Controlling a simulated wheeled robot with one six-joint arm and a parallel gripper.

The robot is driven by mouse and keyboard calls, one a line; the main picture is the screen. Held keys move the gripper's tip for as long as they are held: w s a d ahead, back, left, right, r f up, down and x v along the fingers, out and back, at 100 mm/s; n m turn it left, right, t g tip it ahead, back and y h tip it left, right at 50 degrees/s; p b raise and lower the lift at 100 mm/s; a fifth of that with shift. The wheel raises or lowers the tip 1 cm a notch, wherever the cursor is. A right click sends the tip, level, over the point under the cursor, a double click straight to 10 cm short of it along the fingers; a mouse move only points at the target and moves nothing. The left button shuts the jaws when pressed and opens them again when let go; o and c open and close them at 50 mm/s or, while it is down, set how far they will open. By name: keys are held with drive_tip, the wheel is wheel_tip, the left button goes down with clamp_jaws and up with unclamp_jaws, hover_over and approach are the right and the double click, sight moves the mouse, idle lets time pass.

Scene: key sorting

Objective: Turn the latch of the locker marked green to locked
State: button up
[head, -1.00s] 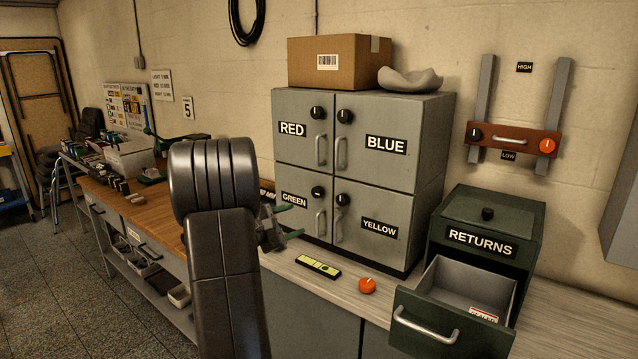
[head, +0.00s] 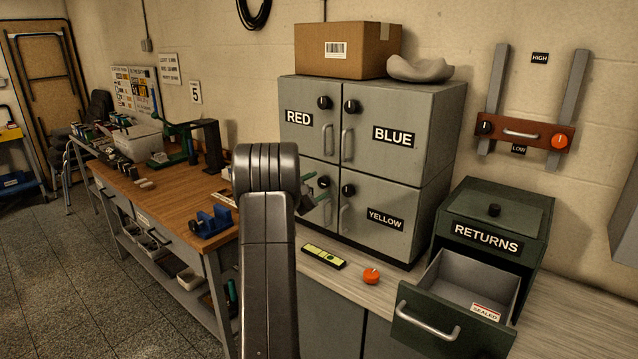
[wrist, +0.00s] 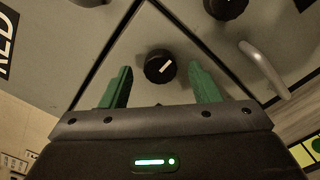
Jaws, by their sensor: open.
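The green-marked locker (head: 325,168) is the lower left door of the grey cabinet. My arm hides most of it and its label in the head view. Its black latch knob (wrist: 160,66) shows in the wrist view with a short white mark, slanted in that picture and roughly level along the door. My gripper (wrist: 160,88) is open, with its green fingers on either side of the knob's near edge and apart from it. In the head view my gripper (head: 318,190) is in front of this door.
The yellow locker's knob (wrist: 225,5) and handle (wrist: 265,70) are close on the right in the wrist view. The returns drawer (head: 447,320) stands open at right.

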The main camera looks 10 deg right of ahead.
drive_tip(key=shift+w+d, duration=0.4)
drive_tip(key=shift+d, duration=0.15)
drive_tip(key=c, duration=1)
